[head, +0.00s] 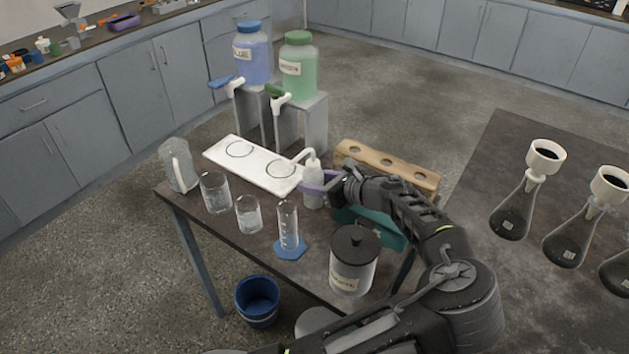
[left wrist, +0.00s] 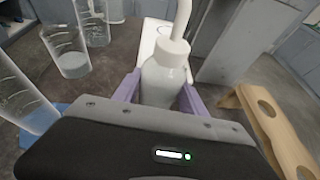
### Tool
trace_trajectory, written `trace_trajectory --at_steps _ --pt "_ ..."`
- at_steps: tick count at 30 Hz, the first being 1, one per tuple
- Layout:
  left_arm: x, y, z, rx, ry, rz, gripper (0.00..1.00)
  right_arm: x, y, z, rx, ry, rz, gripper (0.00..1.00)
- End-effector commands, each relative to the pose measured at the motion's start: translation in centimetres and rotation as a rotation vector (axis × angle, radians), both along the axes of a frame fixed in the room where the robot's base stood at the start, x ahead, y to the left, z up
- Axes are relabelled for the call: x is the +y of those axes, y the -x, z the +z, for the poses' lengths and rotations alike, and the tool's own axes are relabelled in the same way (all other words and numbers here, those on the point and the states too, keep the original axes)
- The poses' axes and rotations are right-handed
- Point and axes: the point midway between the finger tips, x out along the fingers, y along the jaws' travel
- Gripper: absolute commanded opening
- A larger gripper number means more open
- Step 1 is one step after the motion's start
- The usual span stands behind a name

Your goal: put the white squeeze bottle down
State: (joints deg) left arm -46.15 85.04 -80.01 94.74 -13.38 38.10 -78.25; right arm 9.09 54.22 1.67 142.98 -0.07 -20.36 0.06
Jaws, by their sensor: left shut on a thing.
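The white squeeze bottle (head: 313,190) is upright at the near right end of the white board (head: 222,155), which has two dark ring marks. Its bent spout points left, over the board's right ring. My left gripper (head: 318,182) is shut around the bottle's body with its purple fingers. In the left wrist view the bottle (left wrist: 165,80) stands between the two fingers (left wrist: 160,95), and its base is hidden. I cannot tell whether its base touches the table. My right gripper is not in view.
Beakers (head: 215,192), a glass pitcher (head: 178,165), a measuring cylinder (head: 288,226) and a black-lidded jar (head: 353,260) stand on the dark table (head: 215,235). A wooden rack (head: 400,170) and teal tray (head: 375,225) are to the right. Dispenser jugs (head: 298,68) stand on grey stands behind.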

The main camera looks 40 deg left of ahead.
Motion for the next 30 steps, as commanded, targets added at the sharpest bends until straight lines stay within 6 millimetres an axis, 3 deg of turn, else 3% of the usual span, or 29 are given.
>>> trace_trajectory --at_steps 8,9,16,26,30 --pt "0.0 0.0 0.0 0.0 -0.001 -0.001 0.0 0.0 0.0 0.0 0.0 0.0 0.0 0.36" --pt "0.0 0.0 -0.1 0.0 0.0 -0.001 0.51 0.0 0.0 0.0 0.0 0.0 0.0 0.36" --pt "0.0 0.0 -0.1 0.0 0.0 0.0 0.7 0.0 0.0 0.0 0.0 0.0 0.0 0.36" --pt "-0.1 0.0 0.1 -0.001 0.0 -0.001 0.71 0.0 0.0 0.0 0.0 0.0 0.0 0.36" --pt "-1.1 0.0 0.5 -0.001 0.001 -0.003 0.71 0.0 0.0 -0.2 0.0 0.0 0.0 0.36"
